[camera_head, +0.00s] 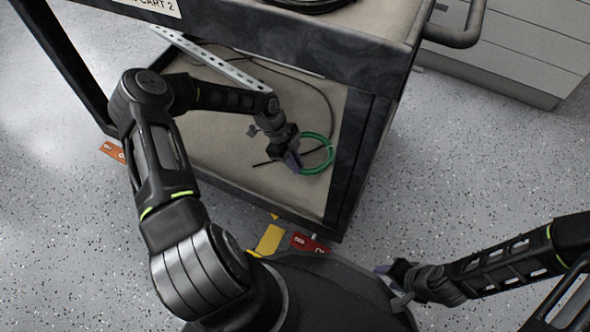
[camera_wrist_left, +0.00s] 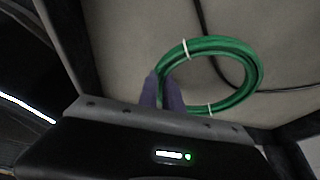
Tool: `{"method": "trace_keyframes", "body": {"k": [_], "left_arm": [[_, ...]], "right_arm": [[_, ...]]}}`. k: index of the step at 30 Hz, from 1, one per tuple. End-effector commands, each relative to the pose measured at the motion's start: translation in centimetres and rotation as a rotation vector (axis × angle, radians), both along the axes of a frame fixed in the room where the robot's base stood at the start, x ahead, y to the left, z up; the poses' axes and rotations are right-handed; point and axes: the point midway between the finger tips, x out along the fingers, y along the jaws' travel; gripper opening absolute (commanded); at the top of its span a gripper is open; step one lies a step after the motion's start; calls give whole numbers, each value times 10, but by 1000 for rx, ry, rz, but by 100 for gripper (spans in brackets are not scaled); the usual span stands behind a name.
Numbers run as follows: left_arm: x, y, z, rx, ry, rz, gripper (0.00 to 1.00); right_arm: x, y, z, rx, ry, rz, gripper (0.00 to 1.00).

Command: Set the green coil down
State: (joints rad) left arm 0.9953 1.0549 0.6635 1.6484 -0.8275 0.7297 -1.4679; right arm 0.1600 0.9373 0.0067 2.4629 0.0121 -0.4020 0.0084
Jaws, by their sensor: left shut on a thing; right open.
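The green coil (camera_head: 329,150) is a ring of green cable with white ties, seen over the lower shelf (camera_head: 215,165) of the cart. My left gripper (camera_head: 294,162) is shut on the coil's near-left side. In the left wrist view the coil (camera_wrist_left: 258,75) stands out to the right of the purple fingertips (camera_wrist_left: 162,92). I cannot tell whether the coil touches the shelf. My right gripper (camera_head: 388,272) is open and empty, low over the floor at the right, away from the cart.
A black cable (camera_head: 318,85) lies on the lower shelf, and a perforated metal strip (camera_head: 210,58) slants above it. The cart's top shelf (camera_head: 375,20) overhangs the back, and a dark post (camera_head: 352,165) stands right of the coil. Red tags (camera_head: 310,243) lie near the cart's front.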

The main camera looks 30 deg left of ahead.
Motion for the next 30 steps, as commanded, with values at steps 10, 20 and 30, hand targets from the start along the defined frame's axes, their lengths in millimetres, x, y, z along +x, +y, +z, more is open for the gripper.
{"method": "trace_keyframes", "body": {"k": [10,20,30], "left_arm": [[1,-1,-16,-2,-1,-1,0],[1,0,-36,0,-4,-1,0],[0,0,-39,0,0,-1,17]], "right_arm": [[1,0,-8,1,-2,-1,45],[3,-1,-14,3,-3,-3,45],[3,-1,-16,3,-3,-3,45]]}}
